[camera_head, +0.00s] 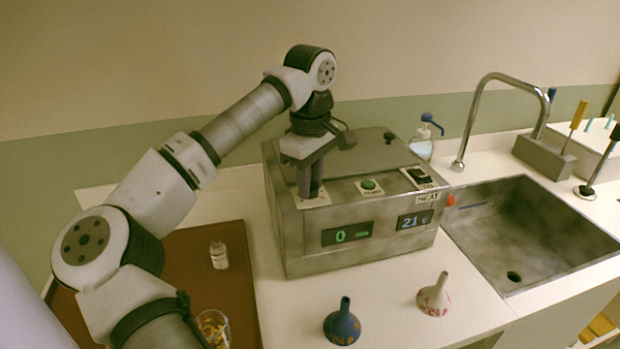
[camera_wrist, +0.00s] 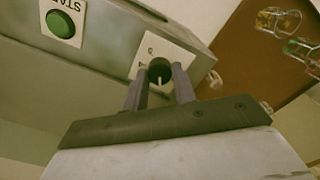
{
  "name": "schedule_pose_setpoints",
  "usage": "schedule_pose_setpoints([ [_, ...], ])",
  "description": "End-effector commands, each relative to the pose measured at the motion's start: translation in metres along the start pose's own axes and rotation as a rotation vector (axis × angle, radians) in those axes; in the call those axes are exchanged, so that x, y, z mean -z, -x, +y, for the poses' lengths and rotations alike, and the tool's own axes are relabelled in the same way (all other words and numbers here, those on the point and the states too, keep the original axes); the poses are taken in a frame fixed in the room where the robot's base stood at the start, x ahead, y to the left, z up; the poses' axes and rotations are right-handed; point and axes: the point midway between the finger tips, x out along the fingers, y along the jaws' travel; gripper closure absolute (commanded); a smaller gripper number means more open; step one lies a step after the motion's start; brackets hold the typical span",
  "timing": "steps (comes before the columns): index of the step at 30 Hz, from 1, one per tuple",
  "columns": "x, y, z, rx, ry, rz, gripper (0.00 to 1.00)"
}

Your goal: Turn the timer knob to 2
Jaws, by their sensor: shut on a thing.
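The timer knob (camera_wrist: 160,72) is a dark round knob with a light pointer line, on a white label plate on top of the grey metal machine (camera_head: 285,232). My gripper (camera_wrist: 159,82) points down at it, with one finger on each side, shut on the knob. In the head view my gripper (camera_head: 310,192) covers the knob, and part of its white plate shows around the fingertips. The label's marks are too small and partly hidden to read, so I cannot tell which number the pointer meets. The left display (camera_head: 347,234) on the machine's front shows a green 0.
A green start button (camera_head: 370,185), a black HEAT switch (camera_head: 419,177) and a 21-degree display (camera_head: 414,220) are on the machine. A sink (camera_head: 520,235) lies right. A brown tray (camera_head: 205,262) with a small bottle (camera_head: 219,255) lies left.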

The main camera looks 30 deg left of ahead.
Motion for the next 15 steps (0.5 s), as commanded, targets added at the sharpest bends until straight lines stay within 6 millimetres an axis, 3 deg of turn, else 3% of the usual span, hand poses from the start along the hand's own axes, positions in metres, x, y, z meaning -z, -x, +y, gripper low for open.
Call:
schedule_pose_setpoints([
  [15, -0.0005, 0.0001, 0.0004, -0.001, -0.063, 0.0, 0.96],
])
